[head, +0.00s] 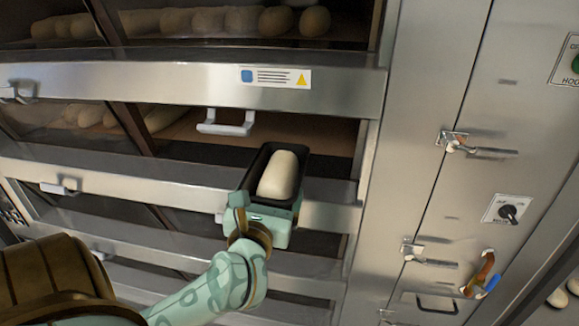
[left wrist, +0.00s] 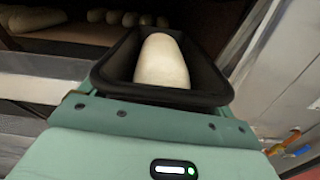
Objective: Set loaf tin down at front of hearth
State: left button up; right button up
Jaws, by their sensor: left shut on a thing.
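The loaf tin (head: 257,166) is black and holds a pale dough loaf (head: 279,175). It also fills the middle of the left wrist view (left wrist: 112,72). My left gripper (head: 262,212) is shut on the tin's near end and holds it at the mouth of an oven deck. The hearth (head: 330,131) of that deck is a brown surface behind and beyond the tin. In the left wrist view the hearth (left wrist: 75,35) lies at upper left, with several loaves on it. The tin hides part of the deck opening. My right gripper is not in view.
Loaves (head: 90,115) sit in the deck at left. To the right is a steel panel with latches (head: 470,146) and a knob (head: 508,212). The hearth right of the loaves looks clear.

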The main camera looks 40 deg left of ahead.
aim_at(286, 149)
pick_arm(q)
jog(key=p+x, duration=0.2)
jog(key=x, duration=1.3)
jog(key=shift+w+a, duration=0.15)
jog(key=shift+w, duration=0.15)
notch_tip(286, 149, down, 3)
jog(key=shift+f, duration=0.3)
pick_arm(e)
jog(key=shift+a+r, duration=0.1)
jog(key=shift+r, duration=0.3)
pick_arm(q)
jog(key=o, duration=1.1)
jog(key=shift+f, duration=0.15)
jog(key=shift+c, duration=0.2)
jog(key=b+v, duration=0.1)
jog(key=v, duration=1)
jog(key=shift+s+b, duration=0.15)
jog(key=shift+b, duration=0.25)
jog(key=shift+s+d, duration=0.2)
jog(key=shift+s, duration=0.1)
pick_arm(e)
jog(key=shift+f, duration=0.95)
